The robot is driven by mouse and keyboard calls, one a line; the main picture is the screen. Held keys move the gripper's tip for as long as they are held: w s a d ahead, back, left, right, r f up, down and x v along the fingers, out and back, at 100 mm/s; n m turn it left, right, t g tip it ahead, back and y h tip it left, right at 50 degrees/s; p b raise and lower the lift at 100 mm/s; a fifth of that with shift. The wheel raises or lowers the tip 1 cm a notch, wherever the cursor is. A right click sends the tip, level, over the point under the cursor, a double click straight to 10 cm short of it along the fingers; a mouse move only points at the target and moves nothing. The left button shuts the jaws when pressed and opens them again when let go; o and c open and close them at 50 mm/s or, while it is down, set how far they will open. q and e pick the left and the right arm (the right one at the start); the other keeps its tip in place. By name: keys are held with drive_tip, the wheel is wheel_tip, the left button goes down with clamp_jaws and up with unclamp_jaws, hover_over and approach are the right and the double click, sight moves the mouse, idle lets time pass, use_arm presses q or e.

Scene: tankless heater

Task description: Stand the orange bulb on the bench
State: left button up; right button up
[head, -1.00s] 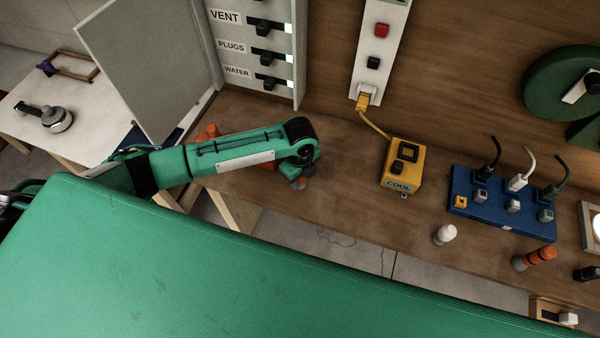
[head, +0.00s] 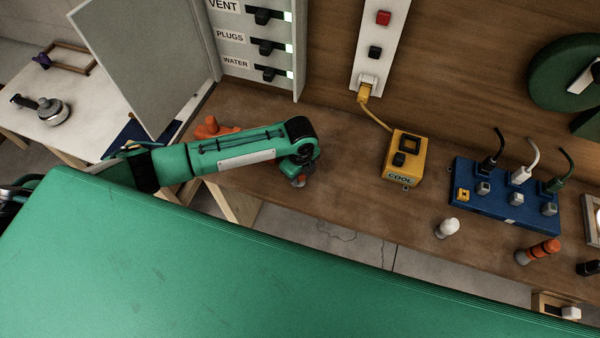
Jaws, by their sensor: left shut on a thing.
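My left gripper (head: 299,170) reaches in from the left over the bench (head: 345,195), near its front edge. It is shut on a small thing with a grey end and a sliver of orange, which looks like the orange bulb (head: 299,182). Most of it is hidden by the gripper and wrist. I cannot tell whether its grey end touches the bench. My right gripper is out of view.
A yellow COOL box (head: 403,160) and blue socket block (head: 500,203) stand to the right. A white bulb (head: 447,228) and an orange-and-grey piece (head: 538,252) are near the front edge. An orange thing (head: 215,128) lies behind my left arm. Bare bench surrounds the gripper.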

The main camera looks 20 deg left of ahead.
use_arm(q)
drive_tip(key=shift+f, duration=0.35)
drive_tip(key=o, duration=1.2)
drive_tip(key=shift+o, duration=0.2)
drive_tip(key=shift+r, duration=0.25)
wheel_tip(320, 180, up, 12)
drive_tip(key=b, duration=0.3)
drive_tip(key=shift+r, duration=0.65)
